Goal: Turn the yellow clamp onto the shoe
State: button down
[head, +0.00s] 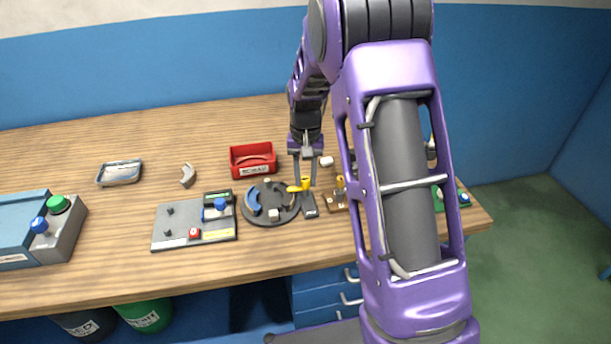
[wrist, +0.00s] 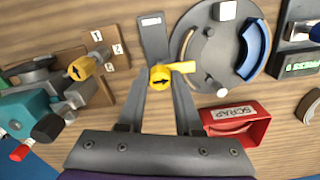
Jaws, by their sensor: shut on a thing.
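The yellow clamp (wrist: 160,77) has a round knob with a black arrow and a short arm pointing right in the wrist view. It shows small in the head view (head: 305,185). My gripper (wrist: 160,84) is shut on the knob, one finger on each side; it also shows in the head view (head: 307,182). The clamp arm reaches to the edge of the round dark plate (wrist: 215,62). A thin grey-brown curved shoe (wrist: 186,45) lies along that edge, its end close to the arm's tip. Whether they touch, I cannot tell. A thick blue curved piece (wrist: 257,45) sits across the plate.
A red SCRAP bin (wrist: 237,128) stands close to my right finger in the wrist view. A wooden block (wrist: 100,55) with another yellow pointer and a teal device (wrist: 32,112) are to the left. A loose grey curved piece (head: 188,175) lies on the open table.

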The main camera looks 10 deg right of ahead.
aim_at(305, 179)
dwell(0.4)
jog(key=c, duration=0.6)
grip_release()
jog(key=shift+r, duration=0.1)
notch_tip(305, 179, up, 17)
jog(key=shift+r+p, duration=0.15)
jog(key=shift+p, duration=0.65)
